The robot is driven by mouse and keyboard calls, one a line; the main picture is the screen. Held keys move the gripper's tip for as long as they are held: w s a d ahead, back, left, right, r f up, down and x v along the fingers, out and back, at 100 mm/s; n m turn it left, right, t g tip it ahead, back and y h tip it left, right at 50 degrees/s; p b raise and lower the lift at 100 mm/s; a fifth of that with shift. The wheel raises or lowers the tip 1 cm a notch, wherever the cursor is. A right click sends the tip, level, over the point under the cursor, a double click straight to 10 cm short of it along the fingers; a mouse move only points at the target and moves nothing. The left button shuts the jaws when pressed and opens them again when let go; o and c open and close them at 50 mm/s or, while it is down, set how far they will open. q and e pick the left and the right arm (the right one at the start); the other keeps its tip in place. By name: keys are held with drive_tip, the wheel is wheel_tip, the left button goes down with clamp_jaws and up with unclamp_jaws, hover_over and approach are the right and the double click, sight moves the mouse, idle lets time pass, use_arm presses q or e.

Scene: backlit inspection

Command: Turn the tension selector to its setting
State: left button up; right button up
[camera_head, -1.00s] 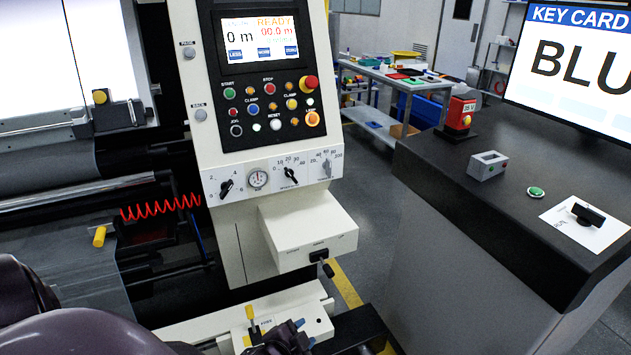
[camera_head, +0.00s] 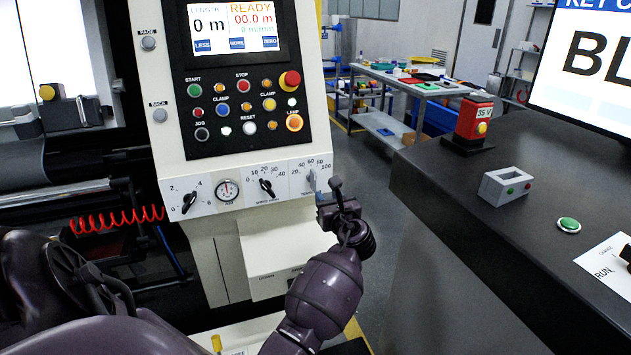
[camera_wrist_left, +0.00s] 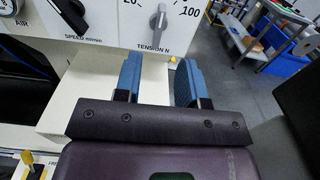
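The tension selector is a grey lever knob (camera_head: 311,179) at the right end of the white dial strip, on a scale that runs up to 100. Its lever stands nearly upright, towards about 60. In the left wrist view the knob (camera_wrist_left: 157,27) sits above the label TENSION N, ahead of the fingertips. My left gripper (camera_head: 330,200) is just below and to the right of the knob in the head view, apart from it. The left wrist view shows its two blue-padded fingers (camera_wrist_left: 158,78) spread with nothing between them. My right gripper is not in view.
A dark counter (camera_head: 500,225) stands right, with open floor between.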

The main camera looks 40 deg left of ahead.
sight(315, 178)
use_arm(q)
drive_tip(key=b+x, duration=0.1)
drive_tip(key=x, duration=1)
drive_tip(key=shift+r, duration=0.1)
clamp_jaws()
